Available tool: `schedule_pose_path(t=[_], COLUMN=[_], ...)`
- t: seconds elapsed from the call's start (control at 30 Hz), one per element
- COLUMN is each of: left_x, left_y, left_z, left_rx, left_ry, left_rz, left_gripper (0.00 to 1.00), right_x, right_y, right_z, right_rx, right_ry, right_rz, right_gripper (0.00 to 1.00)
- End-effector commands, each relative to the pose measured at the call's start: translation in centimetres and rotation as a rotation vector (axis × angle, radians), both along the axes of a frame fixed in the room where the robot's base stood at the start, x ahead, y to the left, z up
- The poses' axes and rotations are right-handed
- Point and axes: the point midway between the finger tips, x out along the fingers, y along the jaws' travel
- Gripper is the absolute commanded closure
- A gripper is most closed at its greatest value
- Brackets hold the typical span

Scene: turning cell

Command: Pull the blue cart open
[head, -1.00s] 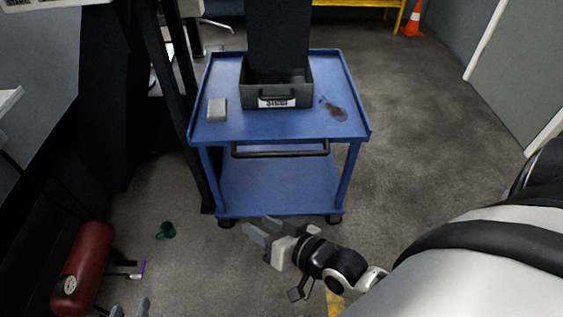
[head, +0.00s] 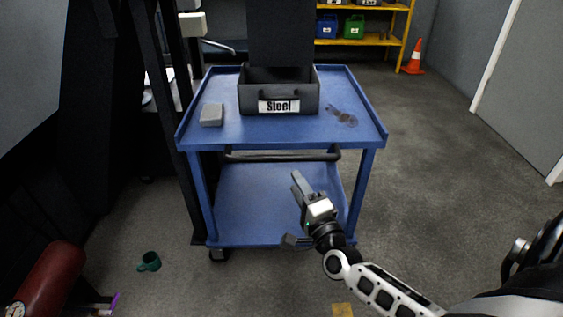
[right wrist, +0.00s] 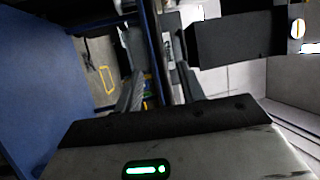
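The blue cart (head: 210,140) stands ahead of me, with a top tray, a lower shelf (head: 265,205) and wheels. Its dark handle bar (head: 280,156) runs across the front just under the top. My right gripper (head: 302,188) is in front of the cart, right of centre. Its fingers point up toward the handle, and it appears below the bar without holding it. In the right wrist view its two fingers (right wrist: 160,75) are apart, with nothing clearly gripped. A blue cart surface (right wrist: 40,90) fills the left there. My left gripper is not in view.
A dark bin labelled Steel (head: 279,93), a grey block (head: 212,115) and a dark stain-like patch (head: 341,116) are on the cart top. Floor right of the cart is clear to an orange cone (head: 413,57).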

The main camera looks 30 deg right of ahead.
Motion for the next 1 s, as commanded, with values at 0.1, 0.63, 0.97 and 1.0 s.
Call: schedule_pose_path(t=[0.1, 0.63, 0.97, 1.0], left_x=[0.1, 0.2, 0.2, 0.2], left_y=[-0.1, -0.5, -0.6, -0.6], left_z=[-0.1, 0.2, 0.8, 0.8], left_rx=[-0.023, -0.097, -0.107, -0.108], left_ry=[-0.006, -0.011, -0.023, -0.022], left_rz=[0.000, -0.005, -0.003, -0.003], left_gripper=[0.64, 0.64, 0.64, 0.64], right_x=[2.8, 9.4, 9.5, 9.5], right_y=[-0.4, -1.4, -1.4, -1.4], right_z=[0.4, 1.6, 1.7, 1.7], right_rx=[0.001, -0.001, -0.002, -0.001], right_ry=[-0.004, 0.002, 0.002, 0.002], right_rz=[-0.001, 0.001, 0.000, 0.001], right_gripper=[0.60, 0.60, 0.77, 0.88])
